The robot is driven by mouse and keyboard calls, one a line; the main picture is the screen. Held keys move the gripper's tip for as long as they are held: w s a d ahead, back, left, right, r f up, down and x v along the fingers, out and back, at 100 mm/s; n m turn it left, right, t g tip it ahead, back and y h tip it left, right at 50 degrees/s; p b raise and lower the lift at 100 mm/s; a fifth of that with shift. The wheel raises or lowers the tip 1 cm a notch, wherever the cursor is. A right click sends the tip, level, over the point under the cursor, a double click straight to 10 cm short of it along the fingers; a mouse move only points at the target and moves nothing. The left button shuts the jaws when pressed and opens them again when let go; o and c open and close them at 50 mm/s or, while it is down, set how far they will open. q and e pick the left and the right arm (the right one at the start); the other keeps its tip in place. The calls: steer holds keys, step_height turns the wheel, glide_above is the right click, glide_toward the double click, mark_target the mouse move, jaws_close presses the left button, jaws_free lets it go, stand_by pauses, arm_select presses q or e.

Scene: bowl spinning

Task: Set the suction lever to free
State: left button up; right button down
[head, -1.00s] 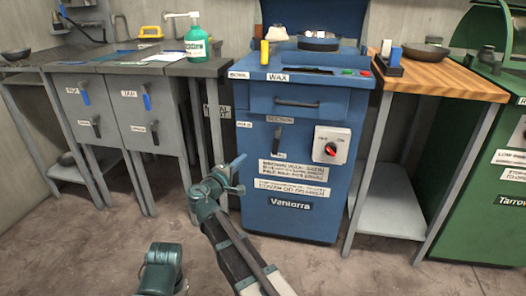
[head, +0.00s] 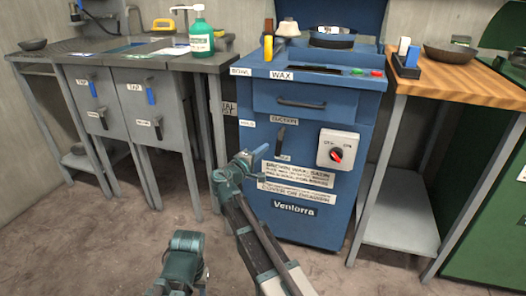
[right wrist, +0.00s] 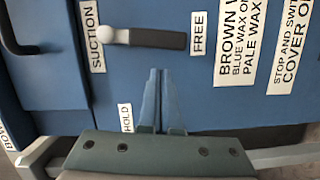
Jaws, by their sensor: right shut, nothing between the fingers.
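The suction lever (head: 280,138) is on the front of the blue wax machine (head: 322,190). It has a dark handle and points down in the head view. In the right wrist view the lever (right wrist: 150,39) reaches from its pale pivot toward the FREE label (right wrist: 199,33). The HOLD label (right wrist: 126,117) is off to the side, and the SUCTION label (right wrist: 95,37) is beyond the pivot. My right gripper (head: 264,149) is shut and empty, its blue fingertips (right wrist: 159,71) just short of the handle, apparently apart from it. My left gripper is not seen.
A switch box with a red knob (head: 337,155) is right of the lever. A drawer handle (head: 301,103) is above. Grey cabinets (head: 137,110) stand left, a wooden-topped table (head: 470,72) right. The floor in front is clear.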

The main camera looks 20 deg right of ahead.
mark_target(276, 151)
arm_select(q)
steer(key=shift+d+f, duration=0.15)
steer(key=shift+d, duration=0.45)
arm_select(e)
steer(key=shift+s+d+f, duration=0.1)
steer(key=shift+s+d, duration=0.45)
steer(key=shift+d, duration=0.1)
steer(key=shift+d, duration=0.1)
arm_select(q)
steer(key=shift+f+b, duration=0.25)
steer(key=shift+b, duration=0.05)
arm_select(e)
steer(key=shift+s+d+f, duration=0.25)
steer(key=shift+s+d, duration=0.25)
steer(key=shift+d, duration=0.2)
